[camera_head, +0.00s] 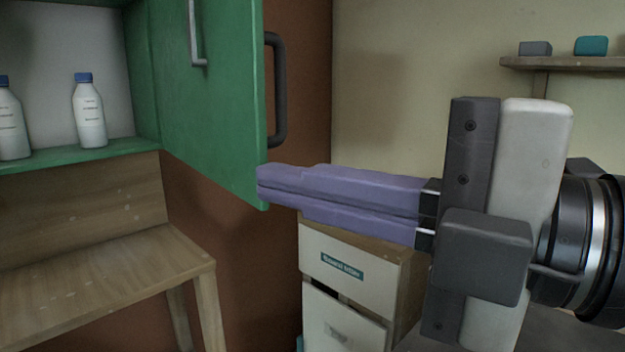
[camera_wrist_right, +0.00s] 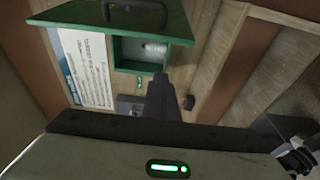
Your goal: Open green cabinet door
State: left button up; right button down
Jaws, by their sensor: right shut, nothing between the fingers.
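The green cabinet door (camera_head: 215,100) stands open, swung outward, with the green cabinet's inside showing at left. A dark handle (camera_head: 277,90) sits by the door's right edge and a grey metal handle (camera_head: 195,35) on its face. The door (camera_wrist_right: 75,38) also shows at the top of the right wrist view. My right gripper (camera_head: 260,186) is shut and empty, its purple fingers pointing left. The fingertips overlap the door's lower right corner in the head view; I cannot tell whether they touch. My left gripper is not in view.
Two blue-capped white bottles (camera_head: 88,110) stand on the cabinet's green shelf (camera_head: 70,156). A wooden table (camera_head: 110,275) is below. A white drawer unit (camera_head: 345,270) stands below my right gripper. A wall shelf (camera_head: 580,64) with small boxes is at the upper right.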

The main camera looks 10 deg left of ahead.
jog(key=x, duration=0.8)
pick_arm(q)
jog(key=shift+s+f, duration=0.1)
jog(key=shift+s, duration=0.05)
pick_arm(e)
jog(key=w+d, duration=0.2)
jog(key=d, duration=0.1)
jog(key=shift+w+d, duration=0.15)
jog(key=shift+w, duration=0.15)
jog(key=shift+w+d, duration=0.1)
